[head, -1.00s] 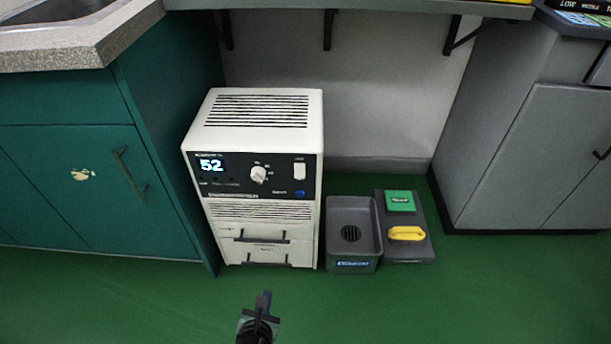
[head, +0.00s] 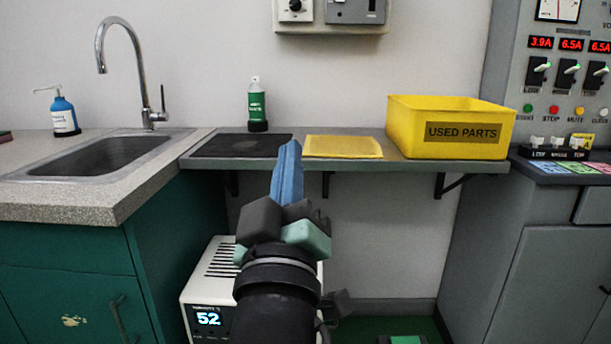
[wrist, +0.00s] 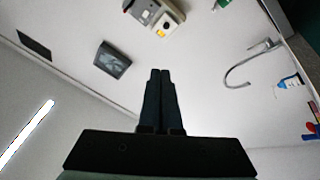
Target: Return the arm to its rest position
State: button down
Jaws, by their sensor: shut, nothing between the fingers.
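My gripper (head: 288,150) is raised in the middle of the head view, its blue-grey fingers pointing up and away. The fingers appear in front of the shelf (head: 400,167) between a black mat and a yellow mat. In the wrist view my gripper (wrist: 160,72) shows its two fingers side by side, pressed together with nothing between them. My arm hides part of the white unit (head: 205,290) with a display reading 52.
A yellow USED PARTS bin (head: 450,100) stands at the shelf's right end. A green bottle (head: 257,105) stands at the back. A sink (head: 95,155) and curved faucet (head: 130,60) are left. A control panel (head: 560,60) is right. A wall box (head: 332,15) hangs above.

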jog(key=s+d+r+m+t+p, duration=0.2)
jog(key=s+r+m+t+p, duration=0.35)
jog(key=s+r, duration=1.05)
notch_tip(320, 180, up, 37)
jog(key=w+m+g+p, duration=0.1)
jog(key=w+p, duration=0.1)
jog(key=p, duration=3.1)
jog(key=shift+a+y, duration=0.15)
jog(key=shift+y, duration=0.25)
jog(key=shift+r, duration=0.1)
